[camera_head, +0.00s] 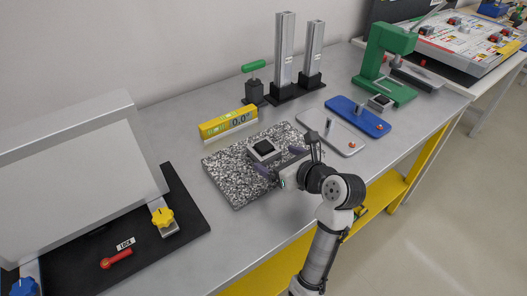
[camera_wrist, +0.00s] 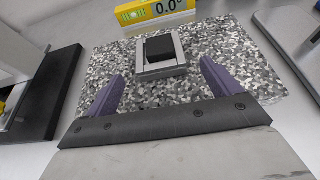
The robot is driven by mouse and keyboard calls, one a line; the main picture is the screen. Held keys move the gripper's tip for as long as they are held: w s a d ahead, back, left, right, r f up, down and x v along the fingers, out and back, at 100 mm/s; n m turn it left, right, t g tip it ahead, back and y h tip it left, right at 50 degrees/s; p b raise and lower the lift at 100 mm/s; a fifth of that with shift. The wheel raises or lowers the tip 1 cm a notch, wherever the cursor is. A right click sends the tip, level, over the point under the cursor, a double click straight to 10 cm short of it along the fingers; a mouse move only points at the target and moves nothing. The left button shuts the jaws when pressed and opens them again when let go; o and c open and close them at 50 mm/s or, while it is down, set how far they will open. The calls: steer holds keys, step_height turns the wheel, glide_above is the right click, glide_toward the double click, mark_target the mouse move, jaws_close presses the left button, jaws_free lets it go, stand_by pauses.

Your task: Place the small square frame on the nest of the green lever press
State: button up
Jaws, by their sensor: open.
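The small square frame (camera_head: 254,155) is grey with a black raised middle and lies on the speckled granite plate (camera_head: 236,184). It also shows in the wrist view (camera_wrist: 147,71), straight ahead of the fingers. My gripper (camera_head: 279,161) is open and empty, just in front of the frame; its purple fingers point toward the frame's two sides in the wrist view (camera_wrist: 162,74), apart from it. The green lever press (camera_head: 374,58) stands at the back right. Its nest (camera_head: 380,101) is a small grey square with a dark middle on the green base.
A yellow digital level (camera_head: 228,123) stands at the plate's back edge. A grey tray (camera_head: 347,147) and a blue tray (camera_head: 372,124) with upright pins lie between plate and press. Two metal columns (camera_head: 284,50) stand behind. A large lightbox (camera_head: 75,190) fills the left.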

mark_target(268, 152)
steer(key=shift+r+p+x, duration=0.15)
steer(key=shift+p+x, duration=0.1)
steer(key=shift+x, duration=1.15)
steer(key=shift+r+p+x, duration=0.2)
steer(key=shift+p+x, duration=0.05)
steer(key=shift+x, duration=1.1)
steer(key=shift+w, duration=0.15)
steer(key=shift+c, duration=0.4)
steer(key=c, duration=1.2)
steer(key=shift+o, duration=0.2)
steer(key=shift+r, duration=0.1)
